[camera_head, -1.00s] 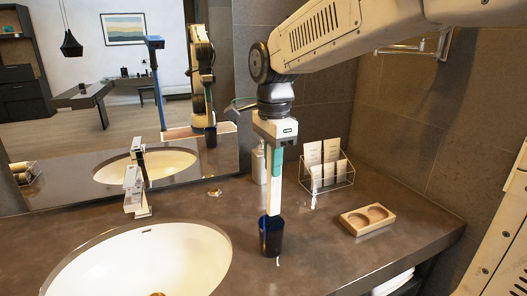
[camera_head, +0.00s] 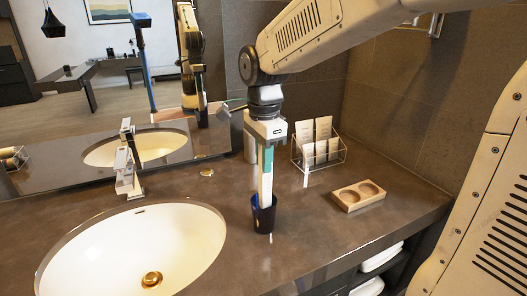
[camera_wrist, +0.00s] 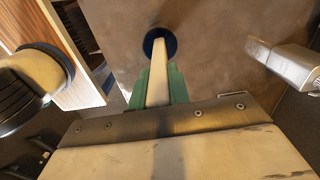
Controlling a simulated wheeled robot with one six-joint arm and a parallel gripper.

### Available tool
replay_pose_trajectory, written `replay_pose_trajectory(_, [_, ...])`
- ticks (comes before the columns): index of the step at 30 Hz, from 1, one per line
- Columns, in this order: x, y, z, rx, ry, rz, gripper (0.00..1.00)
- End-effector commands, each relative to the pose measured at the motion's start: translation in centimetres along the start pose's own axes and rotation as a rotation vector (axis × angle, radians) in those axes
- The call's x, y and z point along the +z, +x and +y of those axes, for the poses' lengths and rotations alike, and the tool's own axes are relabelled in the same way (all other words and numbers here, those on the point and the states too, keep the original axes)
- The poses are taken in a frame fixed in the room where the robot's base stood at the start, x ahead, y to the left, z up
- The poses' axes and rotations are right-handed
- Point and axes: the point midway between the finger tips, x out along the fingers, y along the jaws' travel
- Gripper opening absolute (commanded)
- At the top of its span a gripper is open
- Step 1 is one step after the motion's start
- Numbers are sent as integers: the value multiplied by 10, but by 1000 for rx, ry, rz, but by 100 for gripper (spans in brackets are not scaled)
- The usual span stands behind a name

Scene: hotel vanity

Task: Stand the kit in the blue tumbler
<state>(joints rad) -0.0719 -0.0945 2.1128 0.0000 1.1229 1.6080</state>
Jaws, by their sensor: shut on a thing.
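The kit (camera_head: 265,184) is a narrow white upright piece held below my gripper (camera_head: 265,160). Its lower end is inside the mouth of the dark blue tumbler (camera_head: 263,218), which stands on the counter right of the sink. In the wrist view, my gripper's green fingers (camera_wrist: 158,76) are shut on the kit (camera_wrist: 157,88), whose far end reaches over the tumbler's round mouth (camera_wrist: 164,35). The kit looks nearly upright. Its bottom is hidden by the tumbler, so I cannot tell whether it touches the floor of the tumbler.
The sink (camera_head: 130,250) lies left of the tumbler, with a tap (camera_head: 127,165) behind it. The counter in front of the tray is clear.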

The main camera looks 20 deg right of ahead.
Motion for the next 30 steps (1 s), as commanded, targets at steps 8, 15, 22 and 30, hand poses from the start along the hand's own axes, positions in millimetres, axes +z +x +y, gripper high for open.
replay_pose_trajectory(8, [0, 17, 0, 2, 0, 0, 0])
replay_pose_trajectory(15, [0, 32, 0, 3, 0, 0, 0])
replay_pose_trajectory(22, [0, 44, 0, 2, 0, 0, 0])
replay_pose_trajectory(30, [0, 52, 0, 1, 0, 0, 0])
